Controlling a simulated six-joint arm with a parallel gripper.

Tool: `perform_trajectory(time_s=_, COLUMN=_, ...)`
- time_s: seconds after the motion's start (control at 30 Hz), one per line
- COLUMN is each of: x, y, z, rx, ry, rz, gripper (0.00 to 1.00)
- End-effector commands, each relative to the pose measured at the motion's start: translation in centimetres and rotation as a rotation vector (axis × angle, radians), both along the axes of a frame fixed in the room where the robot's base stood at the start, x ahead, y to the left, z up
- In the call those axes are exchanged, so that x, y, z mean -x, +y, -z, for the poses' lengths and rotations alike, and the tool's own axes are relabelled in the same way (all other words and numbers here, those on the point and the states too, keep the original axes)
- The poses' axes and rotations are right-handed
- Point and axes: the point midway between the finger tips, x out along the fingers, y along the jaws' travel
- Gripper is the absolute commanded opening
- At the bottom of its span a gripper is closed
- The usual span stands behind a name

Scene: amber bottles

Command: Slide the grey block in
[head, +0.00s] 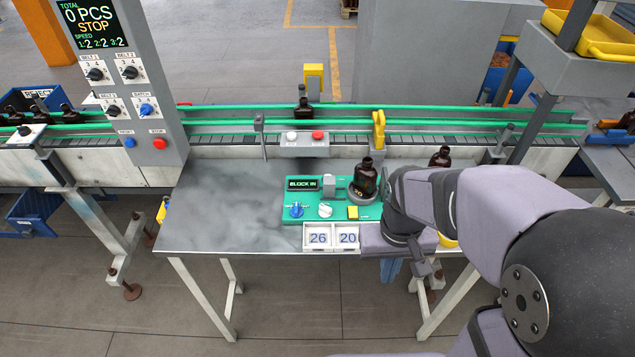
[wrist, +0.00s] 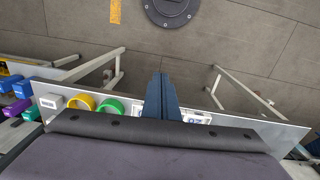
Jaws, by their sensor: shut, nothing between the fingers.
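A small grey block (head: 329,183) stands upright on the green panel (head: 290,208), right of a display (head: 303,184) that reads "BLOCK IN". I cannot tell how far in it sits. An amber bottle (head: 364,179) with a dark neck stands right beside it on a dark round base. My gripper (wrist: 160,85) is shut and empty; in the wrist view its dark blue fingers reach past the table's front edge over the floor. In the head view my arm covers the panel's right side, and blue fingers (head: 390,268) show below the table edge.
White tiles (head: 331,237) marked 26 and 20 sit at the panel's front. The panel has a blue knob (head: 296,209), a white knob (head: 325,210) and a yellow button (head: 352,212). The table's left side (head: 230,205) is clear. A green-railed conveyor (head: 230,124) runs behind.

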Motion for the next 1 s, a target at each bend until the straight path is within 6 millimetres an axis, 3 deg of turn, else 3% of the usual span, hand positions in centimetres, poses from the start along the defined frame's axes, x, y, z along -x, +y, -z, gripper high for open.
perform_trajectory(time_s=0.27, x=-9.9, y=3.3, z=-0.4, rx=0.117, ry=-0.027, rz=-0.051, gripper=0.00)
perform_trajectory(time_s=0.6, x=-20.4, y=10.6, z=-1.0, rx=0.286, ry=-0.142, rz=-0.040, gripper=0.00)
perform_trajectory(time_s=0.8, x=-24.3, y=16.0, z=-1.1, rx=0.367, ry=-0.248, rz=0.005, gripper=0.00)
perform_trajectory(time_s=1.0, x=-26.1, y=20.8, z=-1.1, rx=0.416, ry=-0.355, rz=0.069, gripper=0.00)
